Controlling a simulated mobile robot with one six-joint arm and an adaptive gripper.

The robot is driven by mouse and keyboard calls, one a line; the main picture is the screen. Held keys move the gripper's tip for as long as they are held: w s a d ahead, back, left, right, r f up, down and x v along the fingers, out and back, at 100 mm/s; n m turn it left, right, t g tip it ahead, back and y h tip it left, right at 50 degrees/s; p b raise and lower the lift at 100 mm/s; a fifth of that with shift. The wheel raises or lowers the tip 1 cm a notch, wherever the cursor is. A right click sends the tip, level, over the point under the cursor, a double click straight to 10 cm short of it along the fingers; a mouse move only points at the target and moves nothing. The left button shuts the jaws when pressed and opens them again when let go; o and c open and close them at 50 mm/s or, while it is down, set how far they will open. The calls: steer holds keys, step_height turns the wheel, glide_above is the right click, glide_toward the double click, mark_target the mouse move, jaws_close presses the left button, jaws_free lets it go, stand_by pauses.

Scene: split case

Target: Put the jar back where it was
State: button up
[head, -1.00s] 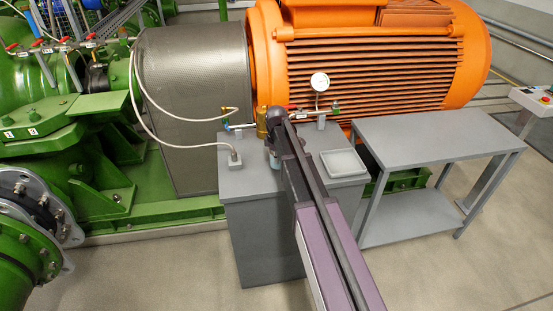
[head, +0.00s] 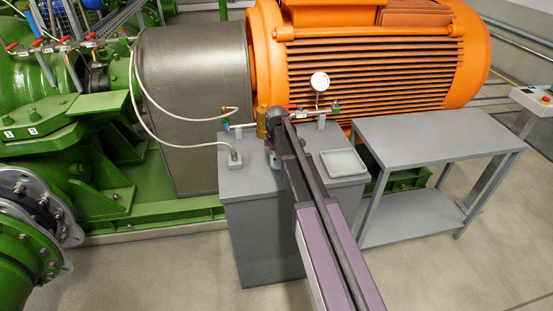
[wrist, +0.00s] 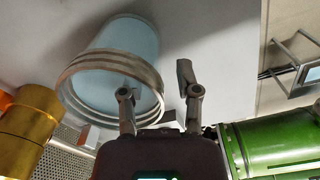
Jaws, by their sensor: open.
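The jar (wrist: 118,42) is pale blue with a metallic ringed rim. In the wrist view it stands on the grey cabinet top (head: 240,182), its rim towards me. My gripper (wrist: 157,82) is open. Its left finger overlaps the jar's rim in the picture; its right finger is to the right of the jar, over bare grey surface. In the head view my arm hides most of the gripper and jar.
A brass cylinder (wrist: 28,125) stands near the jar; it also shows in the head view (head: 262,122). A pipe with a pressure gauge (head: 320,82) runs along the cabinet's back. A shallow grey tray (head: 343,163) lies at the right. An empty grey table (head: 440,135) stands further right.

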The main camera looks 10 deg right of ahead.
steer(key=shift+r, duration=0.2)
step_height(320, 180, up, 12)
steer(key=p, duration=1.2)
steer(key=shift+s+f, duration=0.1)
stand_by(0.6)
steer(key=s+d+m, duration=0.1)
steer(key=s+m, duration=1.2)
steer(key=s, duration=1.2)
steer(key=shift+s+d+m, duration=0.15)
steer(key=shift+s+m, duration=0.15)
steer(key=shift+s, duration=0.1)
